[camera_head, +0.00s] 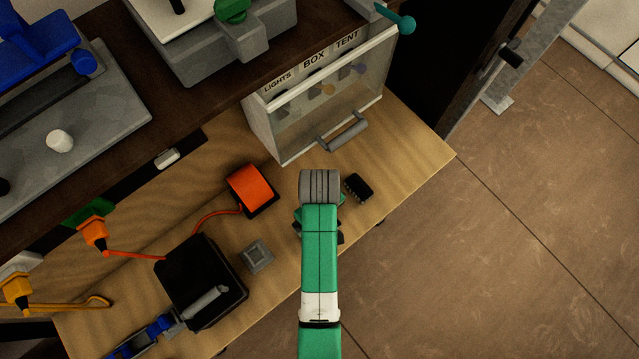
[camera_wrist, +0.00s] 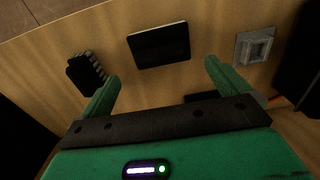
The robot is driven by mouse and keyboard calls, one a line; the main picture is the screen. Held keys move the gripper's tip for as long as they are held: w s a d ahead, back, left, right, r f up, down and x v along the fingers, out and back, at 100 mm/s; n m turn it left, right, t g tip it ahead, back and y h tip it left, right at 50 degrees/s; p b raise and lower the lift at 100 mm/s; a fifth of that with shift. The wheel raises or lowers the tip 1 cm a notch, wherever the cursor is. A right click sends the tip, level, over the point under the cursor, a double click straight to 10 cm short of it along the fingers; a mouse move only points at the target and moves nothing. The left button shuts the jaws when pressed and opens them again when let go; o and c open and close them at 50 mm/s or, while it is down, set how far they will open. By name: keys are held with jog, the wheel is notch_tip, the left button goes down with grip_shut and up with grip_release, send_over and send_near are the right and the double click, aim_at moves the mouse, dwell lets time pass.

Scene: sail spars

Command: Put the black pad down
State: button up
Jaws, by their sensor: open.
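The black pad (camera_wrist: 160,45) is a flat dark rectangle with a thin pale rim. In the wrist view it lies on the wooden worktop, close to the edge. My gripper (camera_wrist: 161,71) is open, with its two green fingers spread wide and nothing between them. The pad shows just beyond the fingertips, apart from both fingers. In the head view my green arm covers the gripper and most or all of the pad.
A black ribbed piece (camera_head: 358,187) lies right of my arm, and a grey square block (camera_head: 257,255) lies left. An orange block (camera_head: 251,189) with a cord, a black box (camera_head: 201,281) and a clear-fronted cabinet (camera_head: 325,85) stand nearby. The worktop's right corner is bare.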

notch_tip(320, 180, up, 5)
jog(key=shift+f, duration=0.2)
dwell(0.4)
